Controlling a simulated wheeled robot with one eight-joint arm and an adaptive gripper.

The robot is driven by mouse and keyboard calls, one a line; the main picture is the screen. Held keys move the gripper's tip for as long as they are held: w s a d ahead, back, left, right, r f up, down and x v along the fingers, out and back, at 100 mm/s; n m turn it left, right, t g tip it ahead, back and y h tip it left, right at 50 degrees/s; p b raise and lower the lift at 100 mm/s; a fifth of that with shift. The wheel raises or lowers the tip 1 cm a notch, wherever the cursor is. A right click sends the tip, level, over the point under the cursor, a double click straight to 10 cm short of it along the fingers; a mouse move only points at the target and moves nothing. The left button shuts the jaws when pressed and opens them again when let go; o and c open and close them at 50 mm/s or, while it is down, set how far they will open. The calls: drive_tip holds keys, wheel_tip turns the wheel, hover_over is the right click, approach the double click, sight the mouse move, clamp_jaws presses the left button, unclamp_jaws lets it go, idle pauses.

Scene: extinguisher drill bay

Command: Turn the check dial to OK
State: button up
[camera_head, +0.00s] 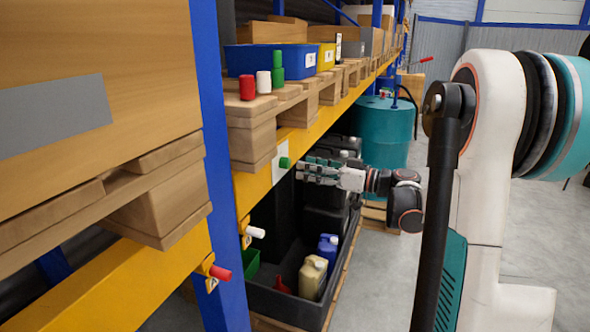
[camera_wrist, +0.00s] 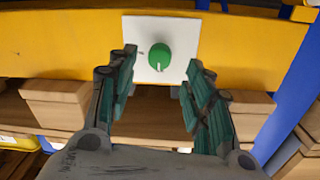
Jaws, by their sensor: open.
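The check dial is a round green knob (camera_wrist: 159,56) with a pale pointer line, on a white plate (camera_wrist: 185,30) fixed to the yellow rack beam. In the wrist view the pointer line is at the picture's lower side of the knob; I cannot read any OK mark. In the head view the green knob (camera_head: 285,162) sticks out from the plate (camera_head: 279,172). My gripper (camera_head: 299,170) is open in front of the dial. In the wrist view my gripper (camera_wrist: 160,75) has its two fingers apart on either side of the knob, with visible gaps; no contact shows.
The yellow beam (camera_head: 257,185) and blue upright (camera_head: 222,180) stand close to the left of my gripper. Red, white and green cylinders (camera_head: 264,82) stand on the pallet above. White (camera_head: 256,232) and red (camera_head: 221,273) handles jut from the upright. A black tray (camera_head: 280,303) holds jugs below.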

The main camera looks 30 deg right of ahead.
sight(289, 164)
drive_tip(key=shift+b+x, duration=0.35)
drive_tip(key=shift+x, duration=2.05)
drive_tip(key=c, duration=1.1)
